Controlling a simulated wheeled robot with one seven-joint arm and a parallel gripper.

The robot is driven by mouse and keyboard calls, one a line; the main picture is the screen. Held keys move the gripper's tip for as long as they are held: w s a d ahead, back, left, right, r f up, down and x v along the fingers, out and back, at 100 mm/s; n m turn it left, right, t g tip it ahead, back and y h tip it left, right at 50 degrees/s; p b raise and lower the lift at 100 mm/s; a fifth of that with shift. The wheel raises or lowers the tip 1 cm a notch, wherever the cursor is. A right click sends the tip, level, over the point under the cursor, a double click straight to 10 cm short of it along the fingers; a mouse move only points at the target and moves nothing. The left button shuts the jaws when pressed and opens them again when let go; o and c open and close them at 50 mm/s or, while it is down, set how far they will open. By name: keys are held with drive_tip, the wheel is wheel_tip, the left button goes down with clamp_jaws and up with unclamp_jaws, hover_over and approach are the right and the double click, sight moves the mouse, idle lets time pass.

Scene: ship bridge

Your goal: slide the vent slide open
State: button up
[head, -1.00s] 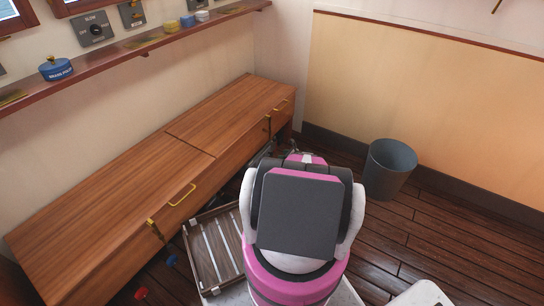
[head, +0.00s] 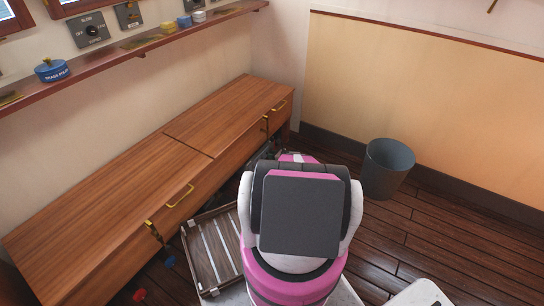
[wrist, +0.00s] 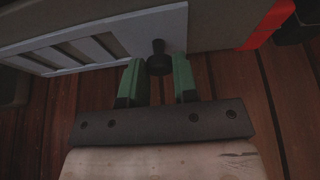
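The vent slide is a pale grey plate with slots (wrist: 160,30) on a darker grey face, at the top of the wrist view. A short black knob (wrist: 158,65) stands out near its right end. My gripper (wrist: 158,72) has its two green fingers on either side of the knob. Darker slots show in the left part of the plate. How far they are open I cannot tell. In the head view my arm hides the gripper, and I cannot make out the vent.
A long wooden cabinet (head: 100,205) with yellow handles runs along the left wall. A slatted tray (head: 190,240) lies on the floor left of my arm. A grey bin (head: 387,170) stands on the right. A red strip (wrist: 268,25) is right of the vent.

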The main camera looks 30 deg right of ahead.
clamp_jaws()
drive_tip(key=shift+w+d, duration=0.4)
drive_tip(key=shift+d, duration=0.3)
drive_tip(key=shift+w+d, duration=0.4)
drive_tip(key=shift+d, duration=0.3)
drive_tip(key=o, duration=0.8)
unclamp_jaws()
drive_tip(key=v, duration=1)
drive_tip(key=shift+s+r, duration=0.15)
drive_tip(key=shift+s, duration=0.25)
